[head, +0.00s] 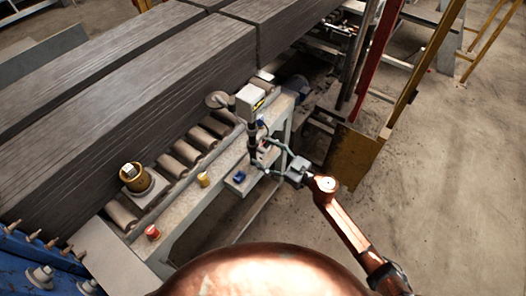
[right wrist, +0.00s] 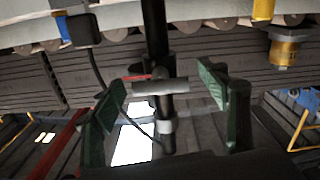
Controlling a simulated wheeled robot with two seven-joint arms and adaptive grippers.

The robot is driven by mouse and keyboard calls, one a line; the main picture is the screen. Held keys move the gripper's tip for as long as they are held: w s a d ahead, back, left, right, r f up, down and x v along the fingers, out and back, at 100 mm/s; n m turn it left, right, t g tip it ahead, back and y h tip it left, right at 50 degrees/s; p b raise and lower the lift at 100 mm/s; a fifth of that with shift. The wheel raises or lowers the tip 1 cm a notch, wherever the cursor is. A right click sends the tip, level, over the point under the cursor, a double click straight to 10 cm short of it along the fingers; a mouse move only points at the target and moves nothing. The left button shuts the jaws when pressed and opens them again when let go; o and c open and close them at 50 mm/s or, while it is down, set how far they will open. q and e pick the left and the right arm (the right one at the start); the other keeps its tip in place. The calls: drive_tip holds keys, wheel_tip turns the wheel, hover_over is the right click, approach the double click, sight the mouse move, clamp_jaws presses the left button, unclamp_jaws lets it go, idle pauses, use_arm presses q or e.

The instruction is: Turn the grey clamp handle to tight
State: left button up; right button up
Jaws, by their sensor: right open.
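The grey clamp handle (right wrist: 160,87) shows in the right wrist view as a short bar lying across a black upright post (right wrist: 157,35). A lighter grey collar (right wrist: 167,126) sits on the same post. My right gripper (right wrist: 162,84) is open, with one green-padded finger on each side of the handle and post. Gaps show between the pads and the handle, so they look apart. In the head view my right gripper (head: 263,156) is beside the lower part of the post (head: 253,140), where the handle is too small to make out. My left gripper is not in view.
A sensor box (head: 250,101) tops the post. The bench (head: 190,208) carries a yellow button (head: 203,180), a red button (head: 152,232) and a blue part (head: 240,177). Rollers (head: 172,166) and stacked grey boards (head: 140,95) lie behind. Open floor (head: 440,180) is at the right.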

drive_tip(key=shift+w+a, duration=0.3)
drive_tip(key=shift+c, duration=0.3)
drive_tip(key=c, duration=1)
drive_tip(key=shift+c, duration=0.2)
